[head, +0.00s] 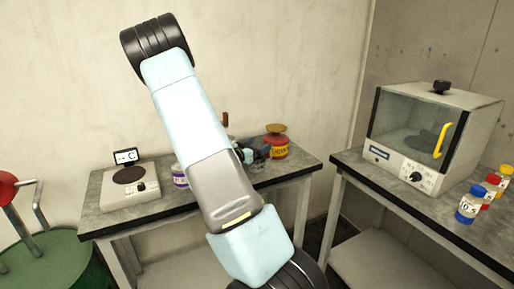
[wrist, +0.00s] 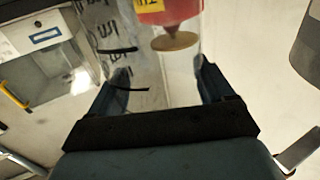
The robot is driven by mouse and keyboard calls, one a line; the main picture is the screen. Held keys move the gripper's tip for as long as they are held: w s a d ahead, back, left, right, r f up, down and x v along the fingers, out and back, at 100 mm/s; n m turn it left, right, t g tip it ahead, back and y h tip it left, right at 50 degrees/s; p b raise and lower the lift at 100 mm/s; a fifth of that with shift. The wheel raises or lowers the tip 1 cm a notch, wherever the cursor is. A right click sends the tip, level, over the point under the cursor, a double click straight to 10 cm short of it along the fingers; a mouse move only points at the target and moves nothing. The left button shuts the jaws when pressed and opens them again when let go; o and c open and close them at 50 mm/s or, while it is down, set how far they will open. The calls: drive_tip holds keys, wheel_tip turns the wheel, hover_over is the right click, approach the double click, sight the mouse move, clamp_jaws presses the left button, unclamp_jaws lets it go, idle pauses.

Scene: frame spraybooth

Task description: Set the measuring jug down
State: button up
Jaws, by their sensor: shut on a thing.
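The measuring jug (wrist: 130,60) is clear, with black markings on its wall. In the wrist view it fills the space between the fingers of my gripper (wrist: 163,78), which is shut on it. In the head view my gripper (head: 252,153) is over the back right of the left bench (head: 150,212), partly hidden by my arm. The jug cannot be made out there, and I cannot tell whether its base touches the bench.
A red jar (head: 279,149) with a brown lid stands close right of my gripper; it also shows behind the jug in the wrist view (wrist: 168,12). A scale (head: 130,190) and a purple-labelled bottle (head: 180,178) stand left. A glass-fronted cabinet (head: 425,135) and small bottles (head: 470,203) occupy the right bench.

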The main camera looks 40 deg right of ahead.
drive_tip(key=shift+f, duration=0.15)
drive_tip(key=shift+f, duration=0.15)
drive_tip(key=o, duration=1.3)
drive_tip(key=shift+o, duration=0.2)
